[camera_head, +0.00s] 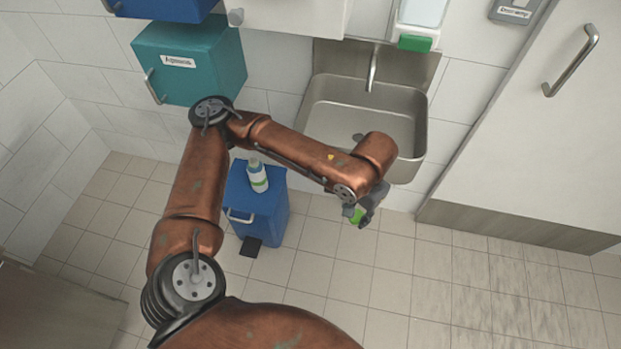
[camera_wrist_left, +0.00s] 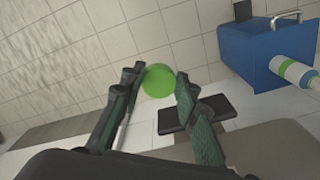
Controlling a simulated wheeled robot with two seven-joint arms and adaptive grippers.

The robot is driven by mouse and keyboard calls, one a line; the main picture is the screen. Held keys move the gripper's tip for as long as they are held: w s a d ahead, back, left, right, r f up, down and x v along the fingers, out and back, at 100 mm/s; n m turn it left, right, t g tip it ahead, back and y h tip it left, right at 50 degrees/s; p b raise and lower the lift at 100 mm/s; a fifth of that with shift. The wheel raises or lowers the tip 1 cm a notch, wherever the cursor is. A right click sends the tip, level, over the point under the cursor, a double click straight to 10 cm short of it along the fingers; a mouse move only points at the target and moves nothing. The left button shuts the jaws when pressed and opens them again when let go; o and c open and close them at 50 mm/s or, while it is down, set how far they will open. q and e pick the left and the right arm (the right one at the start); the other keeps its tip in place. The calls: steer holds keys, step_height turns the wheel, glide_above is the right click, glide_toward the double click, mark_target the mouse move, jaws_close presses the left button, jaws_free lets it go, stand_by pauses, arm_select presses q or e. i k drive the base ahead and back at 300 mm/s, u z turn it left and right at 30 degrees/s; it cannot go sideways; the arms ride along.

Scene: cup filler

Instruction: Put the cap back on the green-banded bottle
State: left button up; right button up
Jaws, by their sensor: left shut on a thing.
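The white bottle with a green band (camera_head: 258,178) stands upright on top of the blue pedal bin (camera_head: 262,212). In the left wrist view the bottle (camera_wrist_left: 297,73) shows at the right edge, partly cut off. My left gripper (camera_head: 357,213) is to the right of the bin in the head view, well apart from the bottle. It is shut on a round green cap (camera_wrist_left: 158,81), which sits between the two fingertips. The cap also shows in the head view (camera_head: 356,216). My right gripper is in neither view.
A steel sink (camera_head: 360,108) stands behind my left arm. A teal wall cabinet (camera_head: 195,70) hangs above the bin, at the left. The bin has a black pedal (camera_head: 250,246) at its front. The tiled floor right of the bin is clear.

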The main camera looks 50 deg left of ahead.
mark_target(255, 168)
steer(key=z, duration=0.5)
steer(key=k, duration=1.3)
steer(key=u, duration=1.6)
steer(key=i, duration=1)
